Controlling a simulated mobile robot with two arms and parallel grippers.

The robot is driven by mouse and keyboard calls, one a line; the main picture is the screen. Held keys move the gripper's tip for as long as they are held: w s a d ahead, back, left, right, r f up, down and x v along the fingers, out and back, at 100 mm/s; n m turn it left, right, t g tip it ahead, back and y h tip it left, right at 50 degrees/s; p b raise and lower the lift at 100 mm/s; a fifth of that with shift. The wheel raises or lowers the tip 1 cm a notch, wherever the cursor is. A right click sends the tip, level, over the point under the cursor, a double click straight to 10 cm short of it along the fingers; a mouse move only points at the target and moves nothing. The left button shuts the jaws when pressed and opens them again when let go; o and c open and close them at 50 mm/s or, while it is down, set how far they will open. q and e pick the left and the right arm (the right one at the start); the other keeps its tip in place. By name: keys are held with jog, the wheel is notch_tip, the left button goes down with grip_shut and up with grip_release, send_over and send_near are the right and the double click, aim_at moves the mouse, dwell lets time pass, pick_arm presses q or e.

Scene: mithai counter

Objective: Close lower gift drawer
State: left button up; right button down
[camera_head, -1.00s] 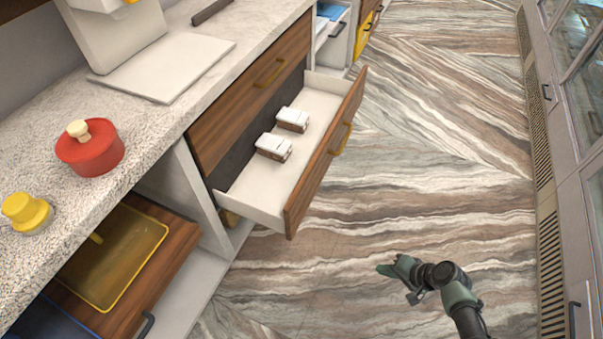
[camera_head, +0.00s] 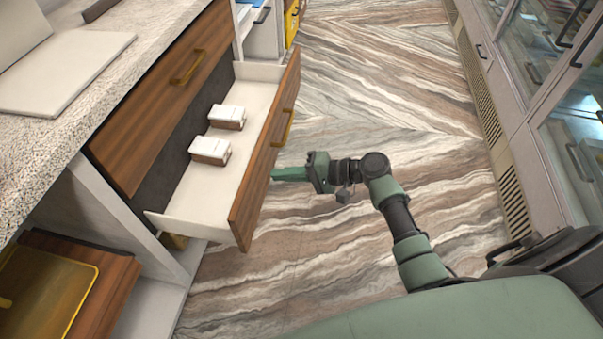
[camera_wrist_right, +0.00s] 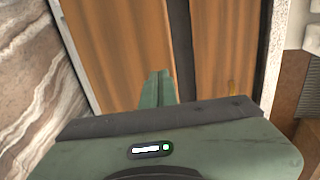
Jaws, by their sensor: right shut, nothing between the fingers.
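The lower gift drawer (camera_head: 265,158) stands pulled out from the counter, with a wooden front, a brass handle (camera_head: 284,127) and white inner walls. Two small white-and-brown boxes (camera_head: 227,117) (camera_head: 210,149) lie inside it. My right gripper (camera_head: 275,174) is shut and empty, its tip close to the outer face of the drawer front, below the handle. Whether it touches the wood I cannot tell. In the right wrist view the shut green fingers (camera_wrist_right: 157,88) point at brown wood panels (camera_wrist_right: 120,50). My left gripper is not in view.
A closed wooden drawer (camera_head: 165,100) with a brass handle sits above. The stone counter top (camera_head: 85,110) runs along the left. Another open compartment with a yellow tray (camera_head: 50,290) is at lower left. Striped floor (camera_head: 400,90) is clear; glass cabinets (camera_head: 560,120) line the right.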

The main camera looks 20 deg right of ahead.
aim_at(253, 173)
jog(key=shift+r+x, duration=0.25)
jog(key=shift+x, duration=0.9)
jog(key=shift+r+x, duration=0.25)
jog(key=shift+x, duration=0.85)
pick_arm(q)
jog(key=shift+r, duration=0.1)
pick_arm(e)
jog(key=shift+w+a, duration=0.1)
jog(key=shift+a, duration=0.1)
